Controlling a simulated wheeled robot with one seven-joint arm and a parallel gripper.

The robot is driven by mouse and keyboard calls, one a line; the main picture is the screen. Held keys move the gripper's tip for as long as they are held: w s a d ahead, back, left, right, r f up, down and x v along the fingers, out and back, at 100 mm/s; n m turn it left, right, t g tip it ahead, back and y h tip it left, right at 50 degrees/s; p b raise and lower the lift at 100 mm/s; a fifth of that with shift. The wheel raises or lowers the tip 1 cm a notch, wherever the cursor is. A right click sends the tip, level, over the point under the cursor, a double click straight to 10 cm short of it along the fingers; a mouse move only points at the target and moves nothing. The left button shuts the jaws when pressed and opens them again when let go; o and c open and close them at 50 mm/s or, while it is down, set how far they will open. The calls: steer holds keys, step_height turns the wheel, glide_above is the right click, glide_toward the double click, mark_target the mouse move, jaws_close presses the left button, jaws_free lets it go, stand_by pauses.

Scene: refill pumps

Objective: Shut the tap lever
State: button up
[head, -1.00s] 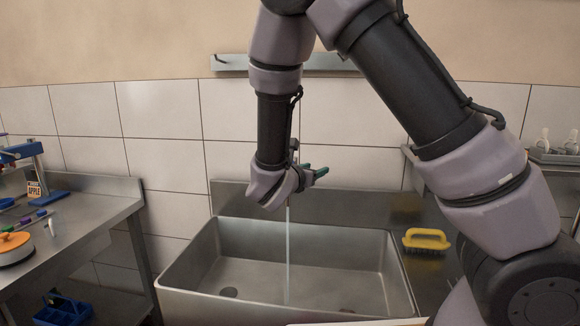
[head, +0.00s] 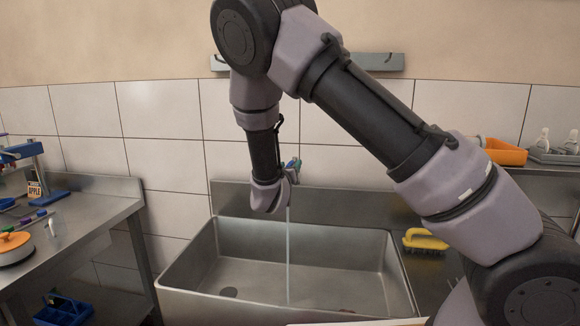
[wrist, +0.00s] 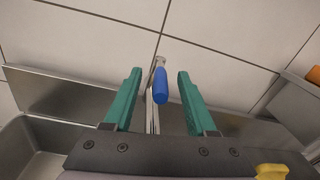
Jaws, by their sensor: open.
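The tap lever (wrist: 160,86) has a blue grip and shows in the wrist view between the two green fingers, with a gap on each side. The metal tap (wrist: 153,112) stands behind and below it. My gripper (wrist: 158,76) is open and empty, with one finger on each side of the lever in the picture; how far ahead the lever lies is hard to tell. In the head view my wrist hides most of the tap and my gripper. A thin stream of water (head: 288,250) falls from there into the sink (head: 205,258).
A yellow brush (head: 425,240) lies on the ledge right of the sink. An orange bin (head: 506,153) and a tray of bottles (head: 556,154) stand on the right shelf. A steel table (head: 100,200) with tools is on the left. A wall rail (head: 385,62) is above.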

steer(key=shift+w+d, duration=0.1)
steer(key=shift+w, duration=0.2)
jaws_close()
stand_by(1.3)
